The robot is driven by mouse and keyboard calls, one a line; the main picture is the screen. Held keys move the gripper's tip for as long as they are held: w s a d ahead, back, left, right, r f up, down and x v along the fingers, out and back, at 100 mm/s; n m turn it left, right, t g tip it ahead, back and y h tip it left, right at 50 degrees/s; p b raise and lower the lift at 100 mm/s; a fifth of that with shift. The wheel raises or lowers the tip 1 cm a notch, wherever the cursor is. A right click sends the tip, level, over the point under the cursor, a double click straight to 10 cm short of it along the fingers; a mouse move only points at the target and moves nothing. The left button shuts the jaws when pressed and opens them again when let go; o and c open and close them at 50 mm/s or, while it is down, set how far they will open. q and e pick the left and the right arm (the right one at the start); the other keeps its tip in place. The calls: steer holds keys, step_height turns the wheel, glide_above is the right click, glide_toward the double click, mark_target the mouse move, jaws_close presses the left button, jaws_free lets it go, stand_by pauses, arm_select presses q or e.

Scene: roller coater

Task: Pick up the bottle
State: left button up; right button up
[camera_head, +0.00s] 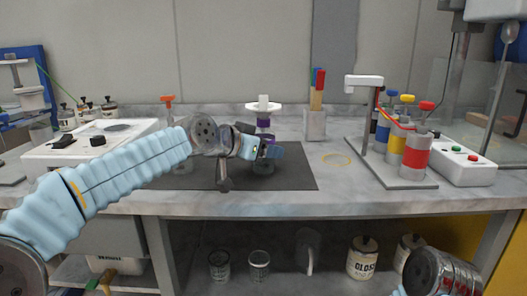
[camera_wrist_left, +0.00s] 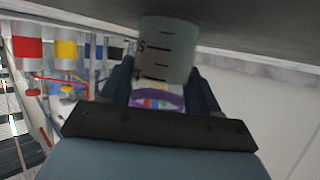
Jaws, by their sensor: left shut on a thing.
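The bottle has a wide white top (camera_head: 263,104) and a purple collar (camera_head: 263,122); it is upright over the dark mat in the head view. My left gripper (camera_head: 270,151) reaches it from the left and hides its lower body there. In the left wrist view the clear bottle body (camera_wrist_left: 168,50) with black marks and a purple band (camera_wrist_left: 158,99) is between the two dark fingers of my left gripper (camera_wrist_left: 160,88), which is shut on it. I cannot tell whether its base touches the mat. My right gripper is not in view; part of my right arm shows at bottom right.
The dark mat (camera_head: 299,177) lies on the marble bench (camera_head: 340,200). An orange-topped bottle (camera_head: 168,101) stands behind my left arm. A holder (camera_head: 315,125) with coloured handles is at the back. A rack with red (camera_head: 417,155), yellow and blue cylinders stands right. Jars sit below.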

arm_select(q)
steer(key=shift+r, duration=0.15)
steer(key=shift+r, duration=0.65)
steer(key=s+r, duration=1.1)
steer(key=s, duration=0.3)
steer(key=shift+r, duration=0.25)
steer(key=b, duration=0.3)
glide_toward(270, 138)
steer(key=shift+x, duration=3.85)
steer(key=shift+w+f, duration=1.85)
steer(key=shift+w, duration=0.1)
